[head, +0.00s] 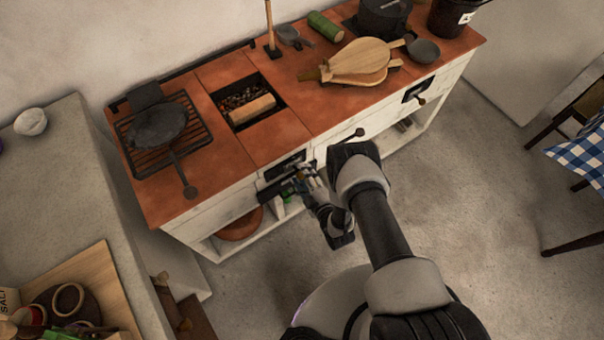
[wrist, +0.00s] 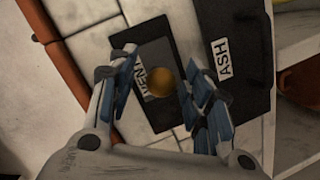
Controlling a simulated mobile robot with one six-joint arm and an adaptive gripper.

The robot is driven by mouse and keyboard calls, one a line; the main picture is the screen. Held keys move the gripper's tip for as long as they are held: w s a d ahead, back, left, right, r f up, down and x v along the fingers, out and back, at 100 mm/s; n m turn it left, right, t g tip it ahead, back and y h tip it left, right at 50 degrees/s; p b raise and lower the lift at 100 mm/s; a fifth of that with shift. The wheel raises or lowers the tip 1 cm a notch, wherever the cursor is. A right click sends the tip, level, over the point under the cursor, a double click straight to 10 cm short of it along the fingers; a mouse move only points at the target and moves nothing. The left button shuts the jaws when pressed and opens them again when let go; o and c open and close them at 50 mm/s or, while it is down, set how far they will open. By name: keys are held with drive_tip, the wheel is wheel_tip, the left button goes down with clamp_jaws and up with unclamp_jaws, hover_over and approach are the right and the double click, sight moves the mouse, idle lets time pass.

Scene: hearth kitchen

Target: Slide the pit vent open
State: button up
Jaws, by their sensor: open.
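The pit vent (wrist: 165,52) is a dark plate on the white tiled hearth front, with a white VENT label partly hidden. A round brass knob (wrist: 158,82) sticks out from it. My gripper (wrist: 163,95) is open, with one blue-padded finger on each side of the knob. The knob shows between the fingers with a gap to each; I cannot tell how deep it sits. In the head view my gripper (head: 306,183) is at the hearth front below the charcoal pit, and the vent (head: 290,163) is partly hidden behind it.
A black ASH panel (wrist: 236,62) lies beside the vent, close to the right finger. The red hearth top (head: 290,118) carries a pan (head: 158,126) on a grate, a charcoal pit (head: 245,101) and bellows (head: 360,62). A metal handle (head: 347,138) juts out to the right.

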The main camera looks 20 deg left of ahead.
drive_tip(key=v, duration=0.6)
drive_tip(key=shift+s+d, duration=0.1)
drive_tip(key=shift+d, duration=0.1)
